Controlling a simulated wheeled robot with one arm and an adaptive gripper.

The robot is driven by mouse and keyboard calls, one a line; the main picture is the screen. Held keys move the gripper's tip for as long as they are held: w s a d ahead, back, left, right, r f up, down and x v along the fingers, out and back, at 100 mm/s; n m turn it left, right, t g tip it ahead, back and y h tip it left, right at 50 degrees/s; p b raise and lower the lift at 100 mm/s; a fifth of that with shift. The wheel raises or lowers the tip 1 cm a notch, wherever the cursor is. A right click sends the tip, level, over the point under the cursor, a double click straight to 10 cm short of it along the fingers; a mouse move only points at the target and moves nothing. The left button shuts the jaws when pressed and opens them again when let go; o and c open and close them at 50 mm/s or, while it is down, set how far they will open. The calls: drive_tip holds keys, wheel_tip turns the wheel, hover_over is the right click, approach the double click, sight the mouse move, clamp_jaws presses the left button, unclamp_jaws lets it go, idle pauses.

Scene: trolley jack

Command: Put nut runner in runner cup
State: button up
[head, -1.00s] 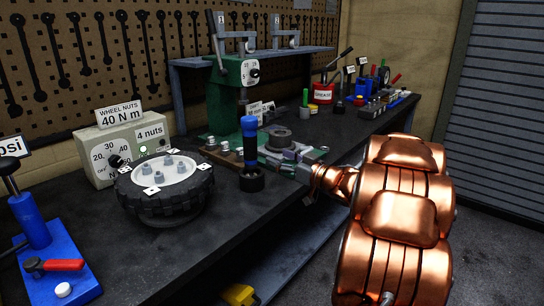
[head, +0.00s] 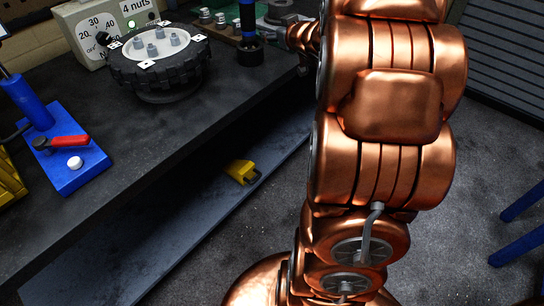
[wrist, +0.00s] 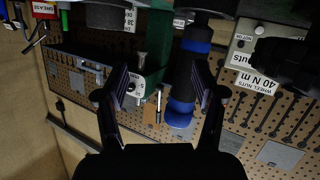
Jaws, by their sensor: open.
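The nut runner (head: 247,20), a tool with a blue grip and black parts, stands upright on the bench to the right of the wheel, its top cut off by the head picture's edge. Its lower end is in or on a round black piece (head: 250,52), perhaps the runner cup; I cannot tell which. In the wrist view, which is upside down, the blue runner (wrist: 184,85) shows between the fingers of my gripper (wrist: 160,88), nearer the right finger. My gripper is open, and I see no clear contact.
A black wheel (head: 160,72) with several nuts lies left of the runner, before the torque box (head: 92,35). A blue base (head: 75,175) with a red lever is at bench left. A yellow object (head: 241,171) lies on the lower shelf. Blue legs (head: 520,205) stand at right.

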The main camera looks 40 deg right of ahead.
drive_tip(key=s+a+f+g+y, duration=0.1)
drive_tip(key=s+a+f+g, duration=0.3)
drive_tip(key=s+a, duration=0.6)
drive_tip(key=s+a+f+g+y, duration=0.1)
drive_tip(key=s+a+f+g, duration=0.3)
drive_tip(key=s+a, duration=0.6)
drive_tip(key=s+a+f+g+y, duration=0.1)
drive_tip(key=s+a+f+g, duration=0.3)
drive_tip(key=s, duration=1.4)
drive_tip(key=a+g, duration=0.4)
drive_tip(key=a, duration=0.3)
drive_tip(key=shift+s+f+y, duration=0.25)
drive_tip(key=shift+s+y, duration=0.05)
drive_tip(key=shift+r, duration=0.1)
wheel_tip(320, 180, up, 9)
drive_tip(key=p, duration=0.9)
drive_tip(key=shift+r, duration=0.1)
